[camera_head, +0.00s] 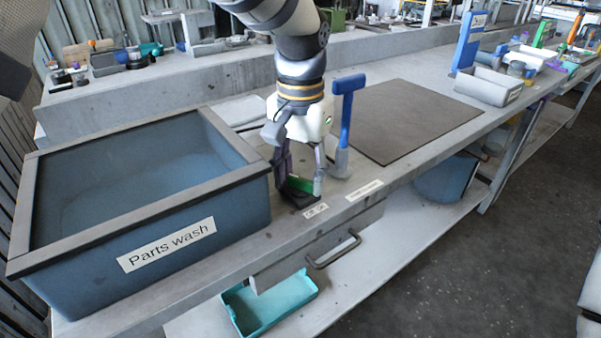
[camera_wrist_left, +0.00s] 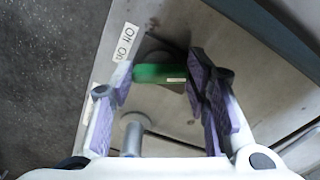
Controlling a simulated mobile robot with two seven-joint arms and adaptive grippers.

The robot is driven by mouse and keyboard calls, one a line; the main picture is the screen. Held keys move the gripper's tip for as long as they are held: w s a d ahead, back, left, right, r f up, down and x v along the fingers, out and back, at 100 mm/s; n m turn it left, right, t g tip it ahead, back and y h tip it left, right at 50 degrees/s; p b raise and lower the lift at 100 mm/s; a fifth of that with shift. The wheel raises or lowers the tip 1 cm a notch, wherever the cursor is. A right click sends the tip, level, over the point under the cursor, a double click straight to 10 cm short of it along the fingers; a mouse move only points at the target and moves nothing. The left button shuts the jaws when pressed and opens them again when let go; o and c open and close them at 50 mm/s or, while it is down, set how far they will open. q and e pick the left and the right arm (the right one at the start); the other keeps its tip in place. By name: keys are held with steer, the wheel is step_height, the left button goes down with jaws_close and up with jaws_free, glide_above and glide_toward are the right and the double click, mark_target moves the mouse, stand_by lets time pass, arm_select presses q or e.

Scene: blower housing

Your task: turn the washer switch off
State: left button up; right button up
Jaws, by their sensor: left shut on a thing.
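The washer switch (camera_head: 300,185) has a green lever on a dark base, at the bench's front edge right of the parts wash tub. In the left wrist view the green lever (camera_wrist_left: 158,73) lies across between my fingers, with the dark base partly hidden behind it. A small on/off label (camera_head: 316,210) is in front of it, also readable in the left wrist view (camera_wrist_left: 125,42). My left gripper (camera_head: 301,186) points down from above with its fingers on either side of the lever, shut on it. I cannot tell the lever's exact position. My right gripper is not in view.
The blue parts wash tub (camera_head: 95,245) stands close on the left. A blue T-handled tool (camera_head: 347,110) stands upright just right of my gripper. A dark mat (camera_head: 415,118) lies beyond it. A drawer with a handle (camera_head: 335,250) is below.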

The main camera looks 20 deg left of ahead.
mark_target(301, 179)
arm_select(q)
steer(key=shift+f+n, duration=0.1)
steer(key=shift+n, duration=0.3)
steer(key=o, duration=1.2)
steer(key=shift+c, duration=0.2)
step_height(301, 179, up, 12)
